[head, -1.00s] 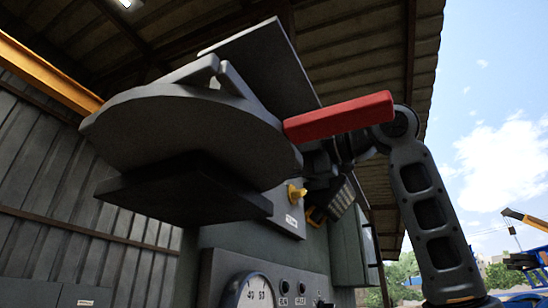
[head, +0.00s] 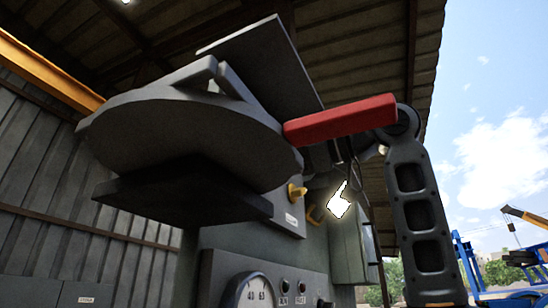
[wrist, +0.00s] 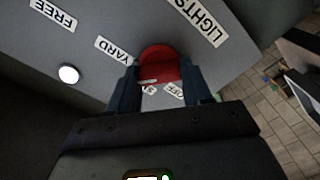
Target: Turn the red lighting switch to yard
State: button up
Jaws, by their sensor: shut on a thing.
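The red lighting switch (wrist: 160,63) is a rounded red knob on a grey panel in the wrist view. My gripper (wrist: 162,74) is shut on it, one dark finger on each side. The YARD label (wrist: 115,50) is up and left of the knob, and the LIGHTS label (wrist: 201,22) is up and right. An OFF label (wrist: 174,91) and another small, unreadable label show between the fingers. I cannot tell for certain which way the knob points. In the head view, the switch and my gripper's fingers are hidden.
A lamp (head: 338,203) glows white in the head view. A large grey disc-shaped body (head: 185,130) and a red handle (head: 340,119) fill the near space. A yellow knob (head: 297,192) and a gauge (head: 255,293) are on the cabinet. A FREE label (wrist: 53,13) is at upper left.

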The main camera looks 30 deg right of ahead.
jog(key=shift+f+m, duration=0.1)
jog(key=shift+m, duration=1.8)
jog(key=o, duration=1.1)
jog(key=shift+c, duration=0.2)
jog(key=b+v, duration=0.2)
jog(key=v, duration=0.6)
jog(key=shift+w, duration=0.1)
